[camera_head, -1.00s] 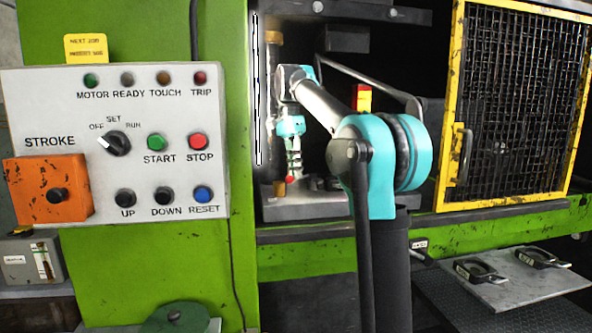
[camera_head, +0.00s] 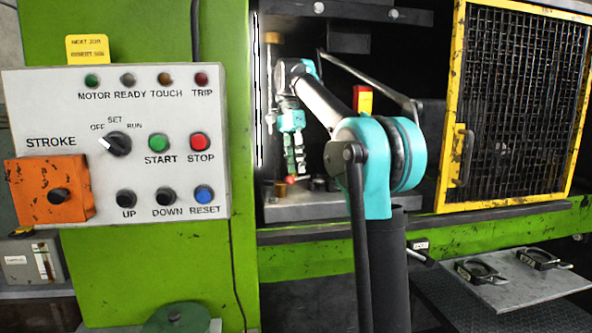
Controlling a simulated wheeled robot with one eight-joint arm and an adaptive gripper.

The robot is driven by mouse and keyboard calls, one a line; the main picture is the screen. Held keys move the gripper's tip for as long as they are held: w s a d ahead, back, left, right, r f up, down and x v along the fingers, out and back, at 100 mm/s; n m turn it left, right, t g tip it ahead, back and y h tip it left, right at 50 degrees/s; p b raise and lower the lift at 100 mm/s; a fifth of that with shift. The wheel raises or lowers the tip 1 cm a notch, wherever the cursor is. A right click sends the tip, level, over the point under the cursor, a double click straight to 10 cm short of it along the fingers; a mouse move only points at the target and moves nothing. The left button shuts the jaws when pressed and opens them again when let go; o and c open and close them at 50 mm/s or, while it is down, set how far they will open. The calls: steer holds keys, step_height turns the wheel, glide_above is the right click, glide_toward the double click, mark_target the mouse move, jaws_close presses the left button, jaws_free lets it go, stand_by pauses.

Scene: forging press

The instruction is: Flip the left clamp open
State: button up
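My arm reaches into the press opening, and my gripper (camera_head: 293,172) points down over the grey press bed (camera_head: 310,209) at the left side of the opening. A small red tip (camera_head: 290,179) shows right at the lower end of my gripper. It may belong to the left clamp, but it is too small to tell. The rest of the left clamp cannot be made out behind my gripper. I cannot see a clear gap between the fingers, nor whether they touch the red part.
Dark round parts (camera_head: 318,184) stand on the bed to the right of my gripper. A lit column (camera_head: 272,45) rises on the left. A yellow mesh guard (camera_head: 515,110) stands at right. The white control panel (camera_head: 60,110) is at left. Two handled pieces lie on a grey plate (camera_head: 510,290).

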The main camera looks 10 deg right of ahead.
steer(key=shift+w+a+r, duration=0.1)
steer(key=shift+w+r, duration=0.05)
steer(key=shift+r, duration=0.8)
steer(key=shift+w+a+r, duration=0.1)
steer(key=shift+w+r, duration=0.05)
steer(key=shift+r, duration=0.8)
steer(key=shift+w+a+r, duration=0.1)
steer(key=shift+w+r, duration=0.05)
steer(key=shift+r, duration=0.8)
